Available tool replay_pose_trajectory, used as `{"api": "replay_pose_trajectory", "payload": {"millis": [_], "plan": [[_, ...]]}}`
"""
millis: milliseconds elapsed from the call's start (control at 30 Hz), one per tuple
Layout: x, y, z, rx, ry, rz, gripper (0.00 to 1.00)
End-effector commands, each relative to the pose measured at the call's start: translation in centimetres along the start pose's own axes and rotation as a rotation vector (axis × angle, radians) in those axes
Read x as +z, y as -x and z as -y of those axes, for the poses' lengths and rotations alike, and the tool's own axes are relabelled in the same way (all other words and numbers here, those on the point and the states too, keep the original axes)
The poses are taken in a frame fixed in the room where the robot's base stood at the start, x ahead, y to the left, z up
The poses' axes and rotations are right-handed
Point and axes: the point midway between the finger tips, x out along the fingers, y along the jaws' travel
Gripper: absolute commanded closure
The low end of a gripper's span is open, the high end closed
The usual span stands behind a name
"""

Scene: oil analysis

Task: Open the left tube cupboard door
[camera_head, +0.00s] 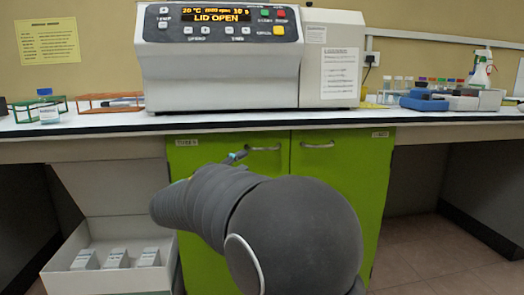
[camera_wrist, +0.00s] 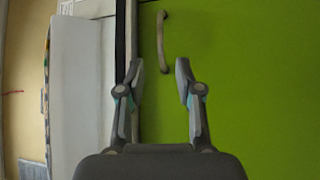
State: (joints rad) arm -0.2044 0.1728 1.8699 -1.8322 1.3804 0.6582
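The left tube cupboard door (camera_head: 215,158) is green and shut, with a "TUBES" label at its top left corner. Its pale metal bar handle (camera_head: 265,149) sits near the top right of the door. My gripper (camera_head: 237,157) is just left of the handle and mostly hidden behind my grey arm. In the sideways-turned wrist view, my gripper (camera_wrist: 160,72) is open with nothing held. The handle (camera_wrist: 162,40) lies ahead of it, its near end about level with the gap between the fingertips. I cannot tell whether they touch. The green door (camera_wrist: 250,75) fills the right side there.
The right door (camera_head: 340,170) is also shut, with its own handle (camera_head: 318,145). The bench edge (camera_head: 100,129) runs just above the doors. A centrifuge (camera_head: 220,82) stands on the bench. An open white box (camera_head: 60,283) with small boxes stands lower left. Floor is clear at right.

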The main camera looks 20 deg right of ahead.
Motion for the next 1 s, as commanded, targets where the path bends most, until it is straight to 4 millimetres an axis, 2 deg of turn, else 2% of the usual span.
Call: {"api": "replay_pose_trajectory", "payload": {"millis": [300, 500, 700, 1000], "plan": [[0.1, -6.1, 0.0, -0.001, 0.001, 0.003, 0.65], [0.1, -9.0, 0.0, -0.002, 0.0, 0.002, 0.65], [0.0, -10.4, 0.0, -0.001, 0.001, 0.0, 0.65], [0.0, -10.6, 0.0, -0.002, 0.001, -0.001, 0.65]]}}
